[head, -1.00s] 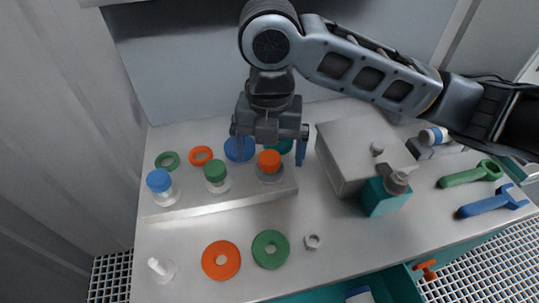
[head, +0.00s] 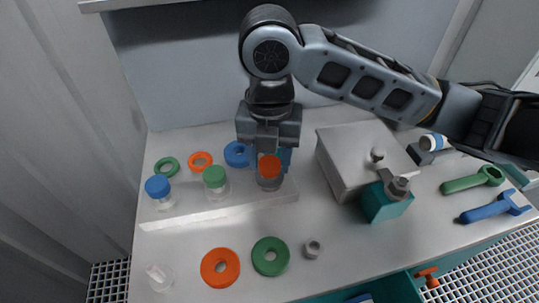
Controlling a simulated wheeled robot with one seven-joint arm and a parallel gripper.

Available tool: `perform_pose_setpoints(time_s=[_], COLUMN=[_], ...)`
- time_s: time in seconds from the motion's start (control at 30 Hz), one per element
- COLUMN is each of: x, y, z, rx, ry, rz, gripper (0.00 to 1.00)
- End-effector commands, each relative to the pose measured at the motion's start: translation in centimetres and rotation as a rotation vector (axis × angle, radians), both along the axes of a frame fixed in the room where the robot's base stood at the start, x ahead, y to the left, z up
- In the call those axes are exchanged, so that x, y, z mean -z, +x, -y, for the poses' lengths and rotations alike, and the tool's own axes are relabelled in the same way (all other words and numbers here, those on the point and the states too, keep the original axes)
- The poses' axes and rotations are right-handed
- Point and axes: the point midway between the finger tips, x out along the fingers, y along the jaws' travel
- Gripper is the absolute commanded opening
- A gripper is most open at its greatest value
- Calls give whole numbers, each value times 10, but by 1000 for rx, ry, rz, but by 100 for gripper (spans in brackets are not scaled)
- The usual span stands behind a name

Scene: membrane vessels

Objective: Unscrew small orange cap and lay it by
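The small orange cap (head: 269,165) sits on a clear vial (head: 269,183) at the right end of the raised metal step. My gripper (head: 268,154) points down at the orange cap, right beside or around it. Blue finger parts show at the cap's left and right edges. I cannot tell whether the fingers touch it or how far apart they are. The cap looks seated on its vial.
Green-capped (head: 214,177) and blue-capped (head: 158,187) vials share the metal step (head: 190,214). Orange (head: 220,267) and green (head: 270,256) rings and a nut (head: 312,248) lie in front. A grey box (head: 355,155) and teal block (head: 385,202) stand right. Bare table shows between.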

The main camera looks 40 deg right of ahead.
Motion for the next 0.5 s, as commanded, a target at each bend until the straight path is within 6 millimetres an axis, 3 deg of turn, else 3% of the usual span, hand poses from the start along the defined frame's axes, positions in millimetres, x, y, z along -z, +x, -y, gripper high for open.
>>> perform_pose_setpoints(time_s=[0.5], x=[1], y=[0], z=[0], rx=[-18], ry=[-1], rz=[1], gripper=[3])
